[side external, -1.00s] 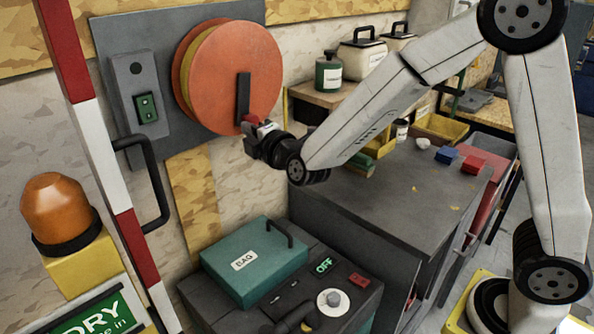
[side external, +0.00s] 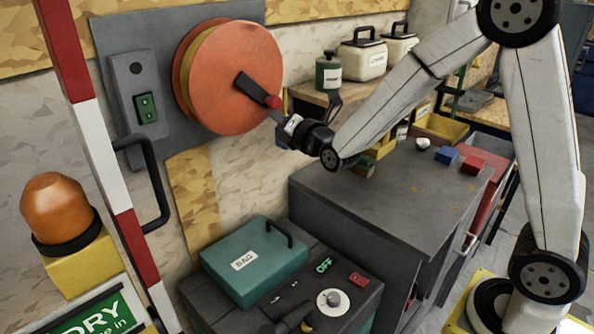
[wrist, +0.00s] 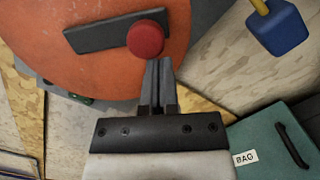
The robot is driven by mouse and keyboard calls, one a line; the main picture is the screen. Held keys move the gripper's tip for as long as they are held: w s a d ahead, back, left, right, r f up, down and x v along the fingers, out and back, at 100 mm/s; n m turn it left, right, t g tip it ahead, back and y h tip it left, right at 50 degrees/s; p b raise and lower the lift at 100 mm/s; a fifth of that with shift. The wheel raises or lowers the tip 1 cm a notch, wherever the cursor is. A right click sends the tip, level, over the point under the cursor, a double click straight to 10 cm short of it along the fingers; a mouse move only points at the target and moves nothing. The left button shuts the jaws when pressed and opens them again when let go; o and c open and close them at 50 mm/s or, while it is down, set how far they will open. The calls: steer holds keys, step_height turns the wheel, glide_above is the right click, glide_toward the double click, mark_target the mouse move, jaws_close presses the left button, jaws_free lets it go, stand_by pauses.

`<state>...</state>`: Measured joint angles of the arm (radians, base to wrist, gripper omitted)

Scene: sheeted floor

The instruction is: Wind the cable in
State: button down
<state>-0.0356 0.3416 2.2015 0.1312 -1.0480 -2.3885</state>
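The orange reel (side external: 225,75) is mounted on a grey wall plate, with yellow along its rim. Its dark crank arm (side external: 250,90) points right and slightly down, ending in a red knob (side external: 272,103). In the wrist view the knob (wrist: 145,39) is just beyond my fingertips, slightly left. My gripper (wrist: 160,62) has its fingers together, tips at the knob's lower right edge; contact is unclear. My gripper also shows in the side view (side external: 278,117). A blue block (wrist: 277,28) hangs on a yellow strand (wrist: 260,6) at upper right of the wrist view.
A teal box marked BAG (side external: 255,262) sits on a dark machine below the reel. A grey switch box (side external: 140,95) is left of the reel. A grey cabinet (side external: 390,190) stands right, and a shelf with a green jar (side external: 328,73) is behind my arm.

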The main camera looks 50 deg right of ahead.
steer(key=d+r, duration=0.4)
steer(key=shift+r, duration=0.4)
stand_by(0.4)
steer(key=shift+f, duration=0.15)
stand_by(0.3)
steer(key=s+f, duration=0.4)
steer(key=s, duration=0.6)
steer(key=shift+s+d+f, duration=0.25)
steer(key=shift+d+f, duration=0.1)
steer(key=shift+d, duration=0.05)
steer(key=shift+f, duration=0.1)
